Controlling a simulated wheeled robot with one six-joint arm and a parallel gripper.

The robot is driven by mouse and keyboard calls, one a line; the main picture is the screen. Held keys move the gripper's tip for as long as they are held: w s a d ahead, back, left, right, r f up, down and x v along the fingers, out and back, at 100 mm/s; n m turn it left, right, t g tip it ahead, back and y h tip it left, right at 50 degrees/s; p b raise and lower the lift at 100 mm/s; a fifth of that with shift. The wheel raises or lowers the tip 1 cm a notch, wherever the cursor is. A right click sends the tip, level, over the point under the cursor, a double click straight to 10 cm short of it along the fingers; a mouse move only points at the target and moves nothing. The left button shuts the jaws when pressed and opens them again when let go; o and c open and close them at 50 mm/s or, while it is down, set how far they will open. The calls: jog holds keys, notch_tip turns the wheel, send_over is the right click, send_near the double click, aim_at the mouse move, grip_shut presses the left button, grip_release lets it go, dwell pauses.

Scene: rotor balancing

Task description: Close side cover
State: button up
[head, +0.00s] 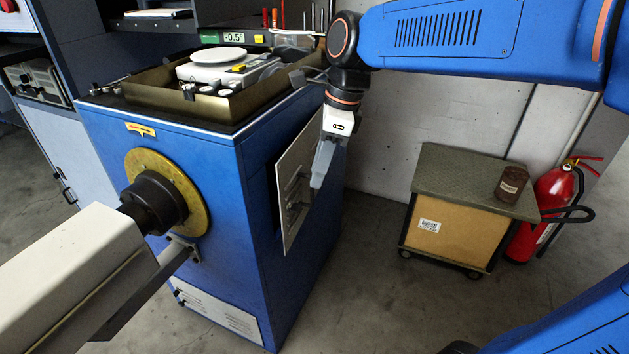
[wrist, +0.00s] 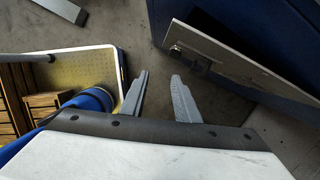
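The side cover (head: 293,190) is a light grey panel on the right side of the blue machine cabinet (head: 215,190). It stands partly open, with its edge off the cabinet wall. In the wrist view the side cover (wrist: 245,68) shows at the upper right with a dark gap behind it and a small latch-like fitting (wrist: 186,53) near its corner. My gripper (head: 318,178) points down beside the cover's outer face in the head view. In the wrist view my gripper (wrist: 160,78) has its fingers apart with only floor between them. I cannot tell whether a finger touches the cover.
A wheeled cart (head: 456,205) with a brown can (head: 511,183) stands at the right, beside a red fire extinguisher (head: 552,205). An open-top tray (head: 160,100) with a scale is on the cabinet. The floor between cabinet and cart is clear.

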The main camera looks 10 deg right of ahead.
jog(key=w+d+r+n+g+y, duration=0.1)
jog(key=w+d+r+n, duration=0.15)
jog(key=w, duration=0.25)
jog(key=w+d+r+n+y, duration=0.1)
jog(key=w+d, duration=0.3)
jog(key=w, duration=0.2)
send_over(312, 202)
jog(key=f, duration=1.5)
jog(key=shift+w+f, duration=0.3)
grip_shut()
